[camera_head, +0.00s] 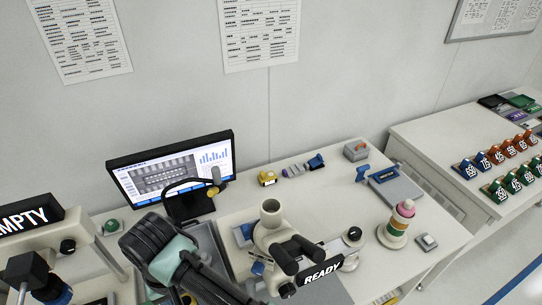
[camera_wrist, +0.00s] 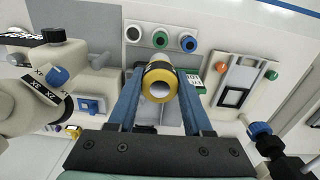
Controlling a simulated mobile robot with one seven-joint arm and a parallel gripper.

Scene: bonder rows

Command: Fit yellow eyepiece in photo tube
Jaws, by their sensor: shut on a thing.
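The yellow eyepiece (camera_wrist: 151,76) is a short cylinder with a yellow rim, a dark band and a pale round end. In the wrist view it sits between the blue fingers of my gripper (camera_wrist: 160,80), which is shut on it. The photo tube (camera_head: 270,208) is the pale upright open tube on top of the microscope in the head view. Black binocular eyepieces (camera_head: 300,254) stick out beside it. The gripper and held eyepiece cannot be made out in the head view. I cannot clearly identify the photo tube in the wrist view.
A monitor (camera_head: 170,165) stands behind my arm. A coloured stacked tower (camera_head: 397,225) stands at right. A small yellow object (camera_head: 267,178) lies at the bench's back.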

